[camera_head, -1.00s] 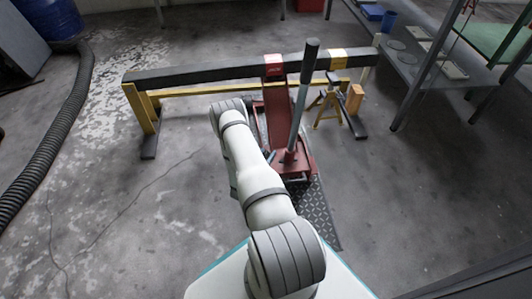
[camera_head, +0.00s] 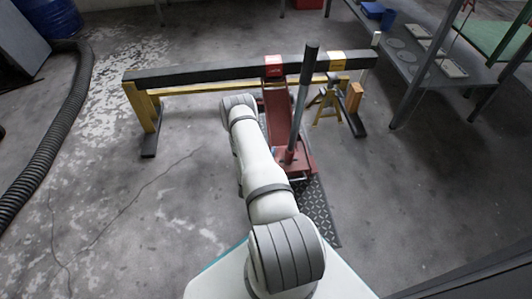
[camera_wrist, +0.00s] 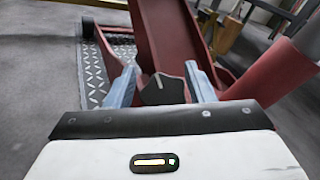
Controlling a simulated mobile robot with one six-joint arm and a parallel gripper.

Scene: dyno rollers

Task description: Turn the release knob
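The release knob (camera_wrist: 162,92) is black with a pale pointer line and shows in the wrist view, low on the red jack. My gripper (camera_wrist: 160,70) is open, with one blue-grey finger on each side of the knob. Gaps seem to show between the fingers and the knob; I cannot tell whether either touches. The red floor jack (camera_head: 277,112) stands under the beam in the head view, its long grey handle (camera_head: 298,105) leaning up. In the head view my arm hides the knob and gripper.
A black beam (camera_head: 205,73) on yellow legs crosses behind the jack. A yellow jack stand (camera_head: 328,100) is to the right. A tread plate (camera_head: 317,208) lies under the jack. A metal shelf (camera_head: 410,60) stands at the right. The left floor is open, with a black hose (camera_head: 50,150).

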